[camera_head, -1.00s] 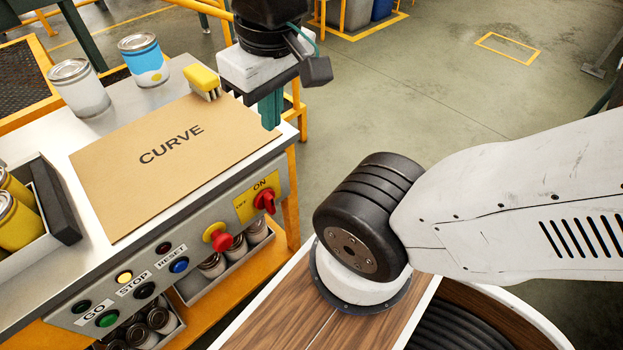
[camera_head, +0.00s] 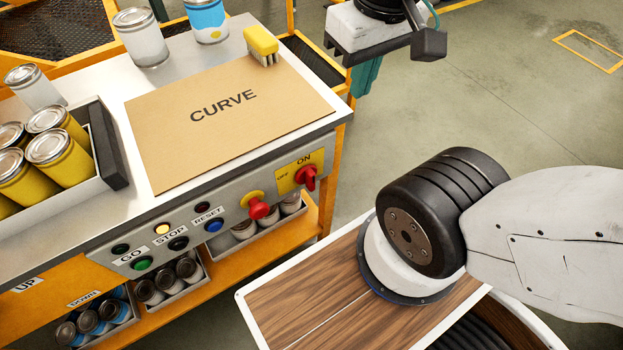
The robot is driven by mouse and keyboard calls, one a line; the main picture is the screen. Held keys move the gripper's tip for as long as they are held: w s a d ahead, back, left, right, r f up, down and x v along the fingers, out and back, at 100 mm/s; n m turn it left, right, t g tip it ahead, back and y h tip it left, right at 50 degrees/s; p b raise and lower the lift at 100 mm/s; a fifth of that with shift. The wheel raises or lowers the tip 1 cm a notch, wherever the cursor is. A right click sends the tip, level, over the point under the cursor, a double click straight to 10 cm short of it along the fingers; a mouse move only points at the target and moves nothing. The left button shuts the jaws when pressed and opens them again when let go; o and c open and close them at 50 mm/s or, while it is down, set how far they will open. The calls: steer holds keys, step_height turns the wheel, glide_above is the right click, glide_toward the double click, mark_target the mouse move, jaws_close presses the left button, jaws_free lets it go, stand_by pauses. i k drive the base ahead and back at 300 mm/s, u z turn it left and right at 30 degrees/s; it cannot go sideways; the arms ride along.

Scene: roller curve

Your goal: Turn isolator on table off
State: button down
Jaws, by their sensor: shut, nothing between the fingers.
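The isolator is a red rotary knob (camera_head: 307,177) on a yellow plate (camera_head: 287,183) at the right end of the table's front panel. ON is printed above the knob and OFF at its left; the knob's handle appears upright, toward ON. My gripper (camera_head: 366,78) is at the top, above and to the right of the isolator and clear of it. Its teal fingers are shut and empty, partly hidden behind the white and black gripper body.
A red mushroom button (camera_head: 257,207) is just left of the isolator, with blue, green and dark buttons further left. Floor right of the table is open.

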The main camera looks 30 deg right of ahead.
mark_target(306, 175)
steer(key=k, duration=1.05)
steer(key=z, duration=0.55)
